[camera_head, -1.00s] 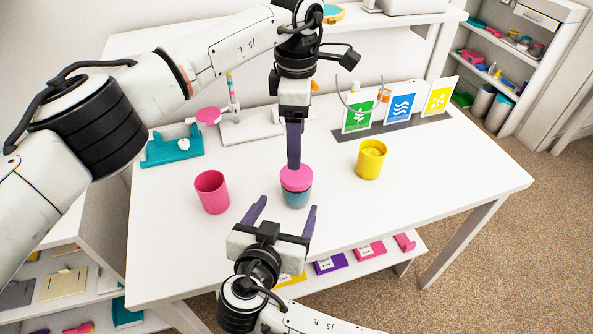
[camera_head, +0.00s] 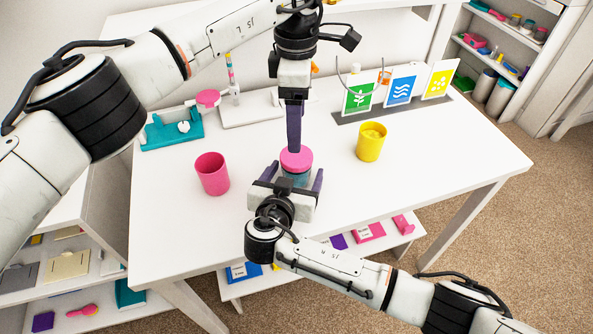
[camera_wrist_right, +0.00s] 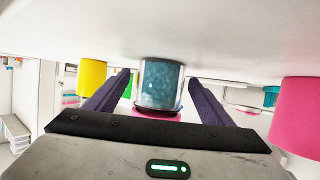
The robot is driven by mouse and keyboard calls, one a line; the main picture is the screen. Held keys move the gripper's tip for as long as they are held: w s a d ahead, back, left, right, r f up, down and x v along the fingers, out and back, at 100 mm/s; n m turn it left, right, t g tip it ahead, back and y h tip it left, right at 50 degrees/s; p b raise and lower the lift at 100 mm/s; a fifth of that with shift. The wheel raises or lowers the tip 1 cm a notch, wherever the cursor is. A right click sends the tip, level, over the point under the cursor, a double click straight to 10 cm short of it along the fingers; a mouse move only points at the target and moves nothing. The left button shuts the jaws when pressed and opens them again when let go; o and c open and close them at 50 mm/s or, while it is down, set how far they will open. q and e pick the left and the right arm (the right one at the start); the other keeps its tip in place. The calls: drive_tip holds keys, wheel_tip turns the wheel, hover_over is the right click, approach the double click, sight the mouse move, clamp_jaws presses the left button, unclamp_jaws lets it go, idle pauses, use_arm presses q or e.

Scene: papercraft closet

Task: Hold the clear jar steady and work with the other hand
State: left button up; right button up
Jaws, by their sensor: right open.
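The clear jar (camera_head: 296,181) stands upright on the white table, with blue contents and a pink lid (camera_head: 296,159). My left gripper (camera_head: 295,148) points straight down at the lid, its purple fingers seen edge-on. They reach the lid's top, but whether they grip it is not visible. My right gripper (camera_head: 295,173) is open at the jar's near side, one finger to each side. The right wrist view shows the jar (camera_wrist_right: 161,84) upside down between the spread fingers, with gaps on both sides; the lid (camera_wrist_right: 152,114) is partly hidden by the gripper body.
A pink cup (camera_head: 212,175) stands left of the jar, and a yellow cup (camera_head: 371,143) with yellow contents stands right. Green, blue and yellow picture cards (camera_head: 400,88) stand behind. A teal device (camera_head: 172,130) sits at back left. The table (camera_head: 440,160) is clear at right.

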drive_tip(key=shift+w+d+f, duration=0.1)
drive_tip(key=shift+w+f, duration=0.05)
drive_tip(key=shift+w, duration=0.25)
